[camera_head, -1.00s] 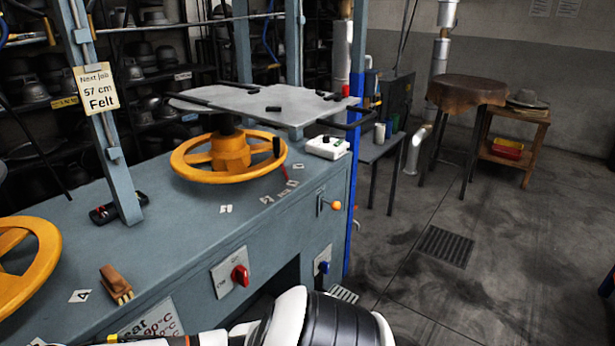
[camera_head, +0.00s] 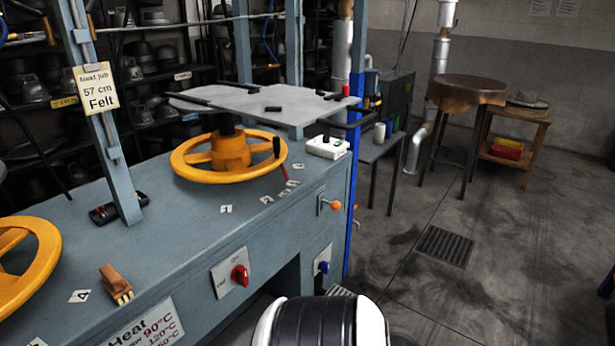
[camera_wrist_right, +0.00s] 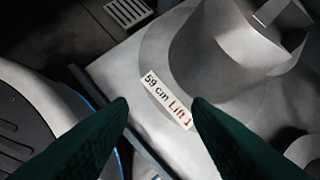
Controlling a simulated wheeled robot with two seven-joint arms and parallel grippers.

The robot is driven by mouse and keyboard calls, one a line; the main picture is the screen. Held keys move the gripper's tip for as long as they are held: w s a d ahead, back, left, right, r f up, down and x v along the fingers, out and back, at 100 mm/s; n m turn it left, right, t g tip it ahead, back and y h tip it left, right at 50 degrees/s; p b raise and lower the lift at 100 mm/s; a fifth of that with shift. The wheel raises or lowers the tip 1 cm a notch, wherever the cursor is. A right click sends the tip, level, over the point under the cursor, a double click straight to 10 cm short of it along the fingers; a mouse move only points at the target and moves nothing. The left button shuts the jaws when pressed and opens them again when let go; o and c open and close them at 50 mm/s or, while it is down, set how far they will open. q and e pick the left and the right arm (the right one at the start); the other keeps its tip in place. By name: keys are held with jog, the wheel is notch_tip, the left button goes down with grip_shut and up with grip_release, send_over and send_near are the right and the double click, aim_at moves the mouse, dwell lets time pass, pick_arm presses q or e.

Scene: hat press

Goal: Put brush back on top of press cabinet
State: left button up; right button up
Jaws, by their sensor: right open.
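A small brown wooden brush (camera_head: 115,283) with pale bristles lies on top of the blue-grey press cabinet (camera_head: 165,235), near its front edge, beside a tag marked 4. No gripper touches it. My right gripper shows only in the right wrist view, as two dark green fingers (camera_wrist_right: 160,108) spread apart with nothing between them. Beyond the fingers is a grey metal piece (camera_wrist_right: 215,75) with a label (camera_wrist_right: 167,99) reading "59 cm Lift 1". My left gripper is in neither view.
Yellow handwheels (camera_head: 228,158) and a small black device (camera_head: 118,208) stand on the cabinet. A red knob (camera_head: 240,275) and an orange-tipped lever (camera_head: 332,204) stick out from its front. The floor to the right, around a drain grate (camera_head: 445,246), is open.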

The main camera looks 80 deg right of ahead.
jog(key=s+f+g, duration=0.2)
jog(key=s, duration=0.6)
jog(key=s+f+m+g, duration=0.1)
jog(key=s+f+g, duration=0.1)
jog(key=s, duration=0.6)
jog(key=shift+s+a+m, duration=0.3)
jog(key=shift+s+a, duration=0.1)
